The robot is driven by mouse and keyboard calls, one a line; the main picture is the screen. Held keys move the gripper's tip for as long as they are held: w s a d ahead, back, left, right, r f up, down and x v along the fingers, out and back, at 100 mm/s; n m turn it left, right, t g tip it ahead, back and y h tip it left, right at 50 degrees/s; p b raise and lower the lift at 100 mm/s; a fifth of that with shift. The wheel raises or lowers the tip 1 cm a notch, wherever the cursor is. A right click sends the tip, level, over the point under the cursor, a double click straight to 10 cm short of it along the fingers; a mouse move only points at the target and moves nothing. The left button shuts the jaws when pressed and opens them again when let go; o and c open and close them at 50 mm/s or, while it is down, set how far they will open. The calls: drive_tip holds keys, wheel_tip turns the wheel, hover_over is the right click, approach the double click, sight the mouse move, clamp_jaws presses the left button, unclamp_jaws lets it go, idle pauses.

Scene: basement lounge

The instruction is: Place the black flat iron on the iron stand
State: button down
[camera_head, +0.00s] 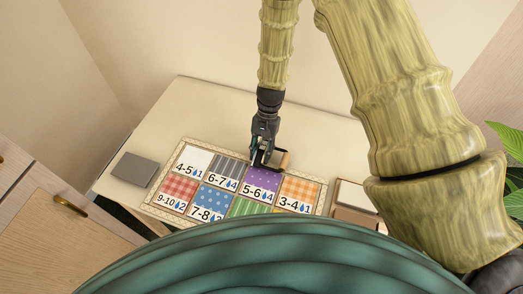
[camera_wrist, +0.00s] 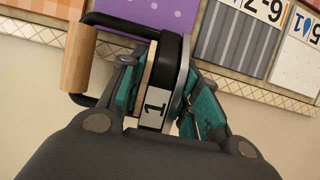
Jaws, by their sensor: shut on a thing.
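The black flat iron is between my gripper's fingers in the wrist view (camera_wrist: 172,62). It is tipped on edge, with its wooden handle (camera_wrist: 78,57) out to the left and a white "1" label near the fingers. My gripper (camera_wrist: 160,92) is shut on the iron's body. In the head view my gripper (camera_head: 261,150) holds it over the back edge of the patterned board, with the handle (camera_head: 283,160) to the right. I cannot tell whether the iron touches the board. I cannot tell for sure which thing is the iron stand; a flat grey slab (camera_head: 135,169) lies at the left.
The patterned board (camera_head: 160,168) with several numbered fabric squares lies on a cream table (camera_head: 200,112). A brown box with a white top (camera_head: 353,197) is at the right. Bare tabletop shows behind the board. Cabinets stand left, a plant right.

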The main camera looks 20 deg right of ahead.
drive_tip(key=shift+f, duration=0.1)
drive_tip(key=c, duration=1)
unclamp_jaws()
drive_tip(key=shift+c, duration=0.2)
